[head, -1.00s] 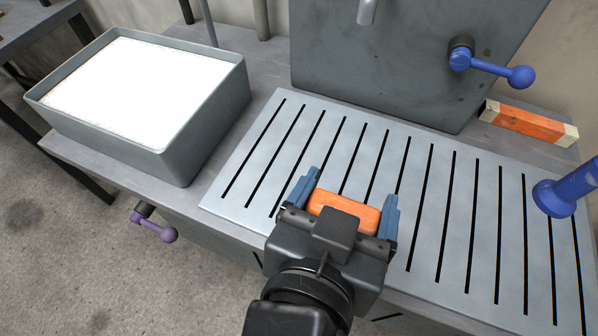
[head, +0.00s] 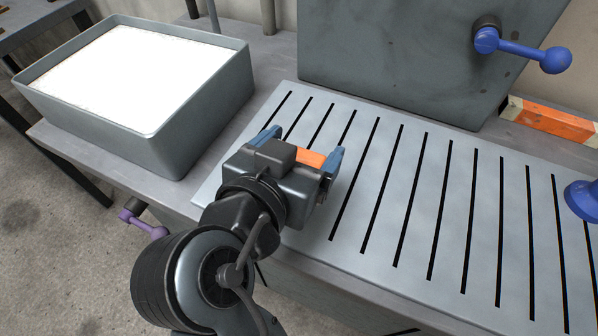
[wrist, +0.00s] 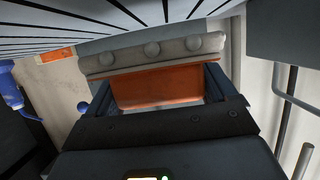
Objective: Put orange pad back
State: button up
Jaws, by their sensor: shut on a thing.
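My gripper (head: 303,147) is shut on the orange pad (head: 310,158). It hangs over the left end of the slotted grey plate (head: 400,180), to the right of the grey tray. My gripper body hides most of the pad in the head view. In the wrist view the pad (wrist: 155,88) fills the space between the two fingers. A pale grey bar with round bumps (wrist: 150,52) lies just beyond it; I cannot tell whether it belongs to the pad. I cannot tell the exact height above the plate.
A grey tray (head: 190,135) with a white filling stands at the left. A dark grey housing (head: 390,60) with a blue crank (head: 530,50) stands behind the plate. An orange block with pale ends (head: 550,120) and a blue post (head: 583,200) are at right. A purple handle (head: 145,225) sticks out front.

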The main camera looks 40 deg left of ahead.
jog(key=shift+a+f, duration=0.2)
jog(key=shift+f, duration=0.15)
jog(key=shift+f+b, duration=1.45)
jog(key=shift+f, duration=0.1)
jog(key=shift+f, duration=0.15)
jog(key=o, duration=1)
jog(key=shift+c, duration=0.2)
jog(key=shift+f, duration=0.1)
jog(key=v, duration=0.7)
jog(key=shift+s+d+b, duration=0.25)
jog(key=shift+s+b, duration=0.1)
jog(key=shift+b, duration=0.05)
